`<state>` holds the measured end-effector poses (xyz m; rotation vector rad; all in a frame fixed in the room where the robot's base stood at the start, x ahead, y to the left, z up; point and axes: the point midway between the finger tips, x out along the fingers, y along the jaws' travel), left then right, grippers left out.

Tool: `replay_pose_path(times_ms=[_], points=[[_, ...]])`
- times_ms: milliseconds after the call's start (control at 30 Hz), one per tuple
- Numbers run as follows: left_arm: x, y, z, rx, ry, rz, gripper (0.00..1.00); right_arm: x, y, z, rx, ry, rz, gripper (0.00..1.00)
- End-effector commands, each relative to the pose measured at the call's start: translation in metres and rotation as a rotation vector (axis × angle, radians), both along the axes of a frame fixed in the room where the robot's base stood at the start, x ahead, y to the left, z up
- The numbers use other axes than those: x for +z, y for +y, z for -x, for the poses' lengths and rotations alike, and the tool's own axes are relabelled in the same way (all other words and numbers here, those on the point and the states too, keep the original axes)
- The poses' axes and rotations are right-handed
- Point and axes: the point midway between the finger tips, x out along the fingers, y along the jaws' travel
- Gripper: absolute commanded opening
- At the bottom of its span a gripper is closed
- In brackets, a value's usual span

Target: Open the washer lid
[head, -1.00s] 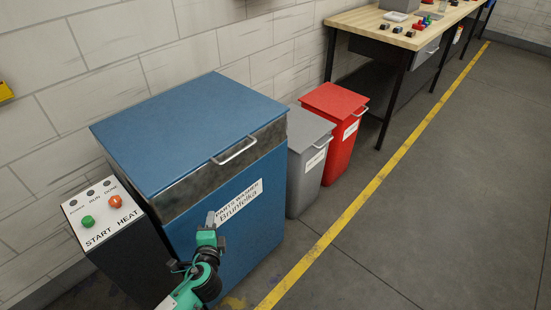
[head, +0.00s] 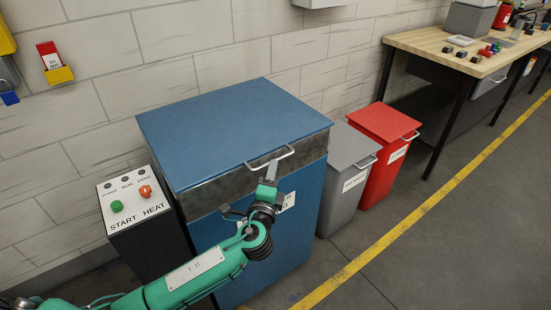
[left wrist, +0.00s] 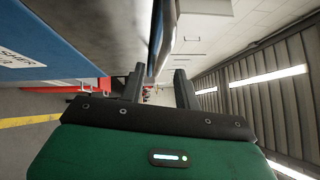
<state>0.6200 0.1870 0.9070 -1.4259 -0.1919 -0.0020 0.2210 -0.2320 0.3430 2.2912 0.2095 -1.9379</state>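The parts washer (head: 300,225) is a blue box against the wall. Its blue lid (head: 230,130) lies flat and closed, with a pale bar handle (head: 285,154) at the front edge. My left gripper (head: 271,169) is at the washer's front, just at the handle. In the left wrist view my left gripper (left wrist: 160,86) has its two dark fingers apart, with the handle (left wrist: 166,35) showing ahead, in line with the gap between them. I cannot tell whether a finger touches it. The washer's front (left wrist: 35,50) is at the left there. My right gripper is not in view.
A control box (head: 135,205) with green and red buttons stands left of the washer. A grey bin (head: 348,170) and a red bin (head: 385,150) stand close on its right. A workbench (head: 440,55) is at the back right. The floor in front is clear.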

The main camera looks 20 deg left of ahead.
Motion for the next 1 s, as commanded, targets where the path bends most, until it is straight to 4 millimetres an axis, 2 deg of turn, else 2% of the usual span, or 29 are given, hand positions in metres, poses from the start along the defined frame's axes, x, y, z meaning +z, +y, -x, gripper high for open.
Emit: replay_pose_path(times_ms=[100,300,700,867,1000], points=[[0.004,0.002,-0.021,0.001,0.000,0.000,0.33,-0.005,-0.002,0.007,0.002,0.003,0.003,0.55],[0.005,0.004,-0.042,-0.001,0.001,0.000,0.33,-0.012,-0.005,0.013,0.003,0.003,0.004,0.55],[0.006,0.005,-0.048,-0.001,0.002,0.002,0.33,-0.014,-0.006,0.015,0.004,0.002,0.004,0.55],[0.006,0.005,-0.048,-0.001,0.002,0.001,0.01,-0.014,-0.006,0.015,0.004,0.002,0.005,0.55],[0.005,0.005,-0.048,-0.001,0.002,0.001,0.00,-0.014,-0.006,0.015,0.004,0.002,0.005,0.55]])
